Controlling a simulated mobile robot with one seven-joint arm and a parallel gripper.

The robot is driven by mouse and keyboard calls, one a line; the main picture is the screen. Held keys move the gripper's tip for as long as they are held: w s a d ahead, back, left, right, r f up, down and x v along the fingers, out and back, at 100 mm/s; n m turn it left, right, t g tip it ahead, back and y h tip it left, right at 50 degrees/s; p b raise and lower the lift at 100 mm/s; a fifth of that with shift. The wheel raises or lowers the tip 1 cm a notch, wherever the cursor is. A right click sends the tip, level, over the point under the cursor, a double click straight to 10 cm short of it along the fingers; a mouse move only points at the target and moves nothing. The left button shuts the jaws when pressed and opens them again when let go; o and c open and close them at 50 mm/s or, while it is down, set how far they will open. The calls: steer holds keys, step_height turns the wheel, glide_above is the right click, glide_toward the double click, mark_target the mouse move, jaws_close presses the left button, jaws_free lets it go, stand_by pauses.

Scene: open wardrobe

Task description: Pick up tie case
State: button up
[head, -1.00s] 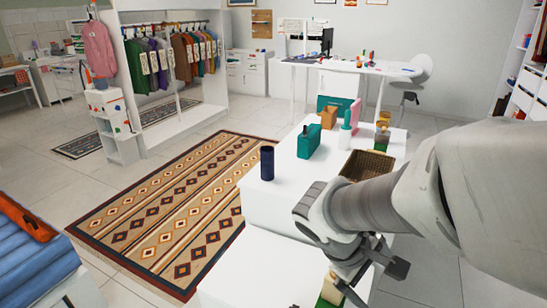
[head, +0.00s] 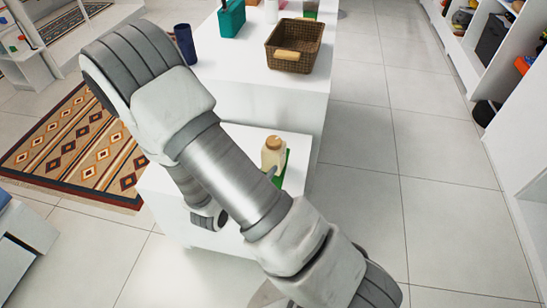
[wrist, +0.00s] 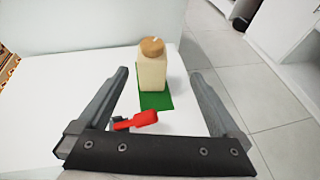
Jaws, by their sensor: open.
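A cream, bottle-shaped container with a round tan wooden top (head: 273,152) stands upright on the low white surface, on or beside a green piece. It also shows in the wrist view (wrist: 152,68). I cannot tell for sure which object is the tie case. My gripper (wrist: 159,74) is open and empty, its fingers spread to the left and right of the cream container's near side in the picture; contact is not visible. A red-handled item (wrist: 137,120) lies on the white surface between the fingers. In the head view my arm hides most of my gripper.
A higher white surface behind holds a dark blue cylinder (head: 185,44), a teal container (head: 231,18) and a brown woven basket (head: 293,46). A patterned rug (head: 75,150) lies at left. Open tiled floor lies to the right, with shelves (head: 490,60) beyond.

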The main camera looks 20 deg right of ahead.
mark_target(271, 150)
steer(key=shift+n+t+y, duration=0.3)
steer(key=shift+n, duration=0.2)
steer(key=b+x, duration=0.1)
steer(key=x, duration=0.3)
steer(key=f+x, duration=0.1)
steer(key=x, duration=0.3)
steer(key=a+f+b+x, duration=0.1)
steer(key=x, duration=0.3)
steer(key=shift+d+b, duration=0.1)
steer(key=shift+b, duration=0.25)
steer(key=shift+b+x, duration=0.85)
steer(key=shift+x, duration=1.9)
steer(key=shift+w, duration=0.1)
steer(key=c, duration=1.2)
steer(key=shift+c, duration=0.4)
steer(key=shift+r, duration=0.1)
